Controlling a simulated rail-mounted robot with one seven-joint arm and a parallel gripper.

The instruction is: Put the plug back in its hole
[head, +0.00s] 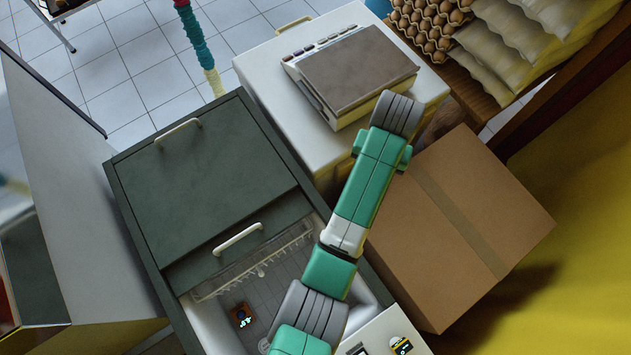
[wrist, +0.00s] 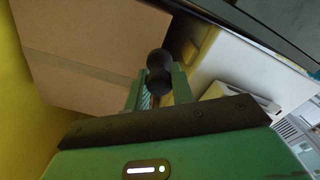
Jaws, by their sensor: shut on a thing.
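In the wrist view my gripper (wrist: 158,84) is shut on a black, rounded, waisted thing (wrist: 158,62), which I take to be the plug. The plug sticks out beyond the two green fingertips. A large brown cardboard box shows behind it to the left, and a pale cabinet side to the right. In the head view my arm runs up the picture, and neither the gripper nor the plug can be made out. I cannot make out the hole in either view.
The cardboard box (head: 460,225) stands right of my arm. A white cabinet (head: 275,75) bears a machine with a brown top (head: 355,70). A dark green chest (head: 205,190) stands left, its near part open. Egg trays (head: 425,20) and sacks (head: 510,55) lie at the upper right.

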